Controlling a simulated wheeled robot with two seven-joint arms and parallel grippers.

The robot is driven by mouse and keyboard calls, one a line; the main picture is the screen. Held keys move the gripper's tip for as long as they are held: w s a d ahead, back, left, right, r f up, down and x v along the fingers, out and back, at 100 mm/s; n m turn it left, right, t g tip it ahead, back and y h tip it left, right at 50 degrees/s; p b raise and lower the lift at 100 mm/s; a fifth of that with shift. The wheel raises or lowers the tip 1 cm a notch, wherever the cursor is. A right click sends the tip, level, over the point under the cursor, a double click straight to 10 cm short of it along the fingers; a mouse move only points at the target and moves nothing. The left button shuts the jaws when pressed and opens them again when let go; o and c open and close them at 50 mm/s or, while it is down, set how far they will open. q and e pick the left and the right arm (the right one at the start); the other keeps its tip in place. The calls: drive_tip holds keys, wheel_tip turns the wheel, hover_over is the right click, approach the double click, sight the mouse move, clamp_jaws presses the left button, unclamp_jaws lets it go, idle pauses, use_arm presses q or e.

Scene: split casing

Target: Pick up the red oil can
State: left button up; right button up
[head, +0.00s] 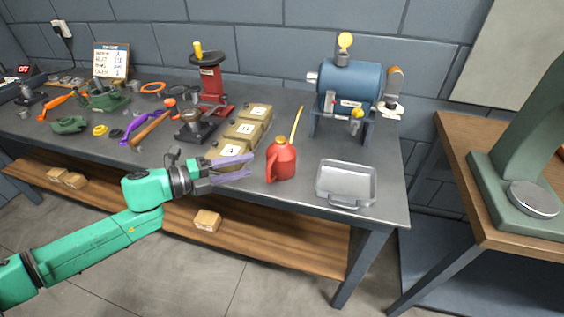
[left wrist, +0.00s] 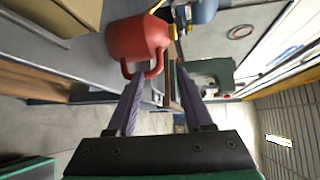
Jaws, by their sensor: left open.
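The red oil can (head: 282,160) stands upright near the front edge of the grey workbench. It has a handle on its front left side and a thin yellow spout rising to the upper right. My left gripper (head: 250,167) is open and empty, just left of the can, with its purple fingers pointing at it. In the left wrist view the can (left wrist: 138,38) shows beyond the fingers of my left gripper (left wrist: 157,88), with its handle close to the left finger. I cannot tell whether they touch. My right gripper is not in view.
Several tan boxes (head: 229,153) with letter labels stand just left of the can and behind the gripper. A grey metal tray (head: 345,184) lies to the can's right. A blue motor (head: 352,87) stands behind. The workbench (head: 308,190) has little room at its front edge.

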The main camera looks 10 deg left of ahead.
sight(286, 146)
use_arm(q)
drive_tip(key=p+x, duration=0.2)
drive_tip(key=x, duration=0.3)
drive_tip(key=shift+w+d+r, duration=0.15)
drive_tip(key=shift+w+d, duration=0.05)
drive_tip(key=shift+w+d+f, duration=0.2)
drive_tip(key=shift+d+f, duration=0.05)
drive_tip(key=shift+f, duration=0.05)
drive_tip(key=shift+r, duration=0.1)
clamp_jaws()
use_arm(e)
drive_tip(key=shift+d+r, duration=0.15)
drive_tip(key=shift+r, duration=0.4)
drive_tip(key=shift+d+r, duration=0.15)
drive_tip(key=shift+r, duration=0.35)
